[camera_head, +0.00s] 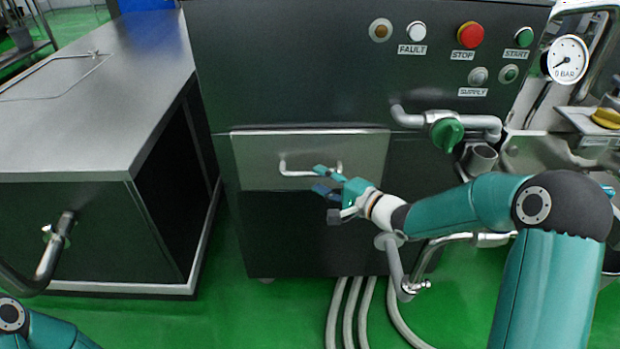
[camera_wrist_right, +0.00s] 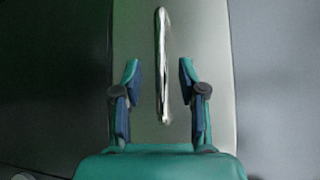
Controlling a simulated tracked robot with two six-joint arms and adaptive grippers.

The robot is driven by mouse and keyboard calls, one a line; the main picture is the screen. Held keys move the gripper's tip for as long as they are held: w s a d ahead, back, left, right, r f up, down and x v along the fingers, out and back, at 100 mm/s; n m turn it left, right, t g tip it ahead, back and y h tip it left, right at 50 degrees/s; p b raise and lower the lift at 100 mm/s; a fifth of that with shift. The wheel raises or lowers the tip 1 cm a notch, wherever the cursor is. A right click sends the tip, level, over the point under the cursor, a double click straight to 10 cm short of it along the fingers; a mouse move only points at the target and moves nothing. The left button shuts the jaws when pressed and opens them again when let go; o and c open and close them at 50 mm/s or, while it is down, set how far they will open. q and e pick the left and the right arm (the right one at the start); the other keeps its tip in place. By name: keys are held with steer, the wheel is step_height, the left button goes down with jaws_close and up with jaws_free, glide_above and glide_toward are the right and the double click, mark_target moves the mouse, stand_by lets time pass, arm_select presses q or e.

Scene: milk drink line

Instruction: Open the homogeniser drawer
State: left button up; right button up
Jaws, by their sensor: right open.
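The homogeniser drawer (camera_head: 261,170) is a light grey front panel in the dark machine cabinet, and it looks shut. Its metal bar handle (camera_head: 297,173) runs across the panel. My right gripper (camera_head: 322,180) is at the right end of the handle and hides part of it. In the right wrist view the two fingers (camera_wrist_right: 158,75) stand apart. The handle (camera_wrist_right: 161,50) lies lengthwise between and beyond them, with clear space on both sides. I cannot tell whether the fingers reach its depth. My left gripper is outside the views; only part of my left arm shows at lower left.
A steel-topped bench (camera_head: 110,110) stands to the left. A green valve knob (camera_head: 447,133) on a pipe is above and right of the drawer. Buttons and a red stop button (camera_head: 470,35) are above. Hoses (camera_head: 352,310) run on the green floor below.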

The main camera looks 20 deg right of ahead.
mark_target(312, 176)
steer(key=shift+b+x, duration=0.4)
steer(key=shift+x, duration=2)
jaws_close()
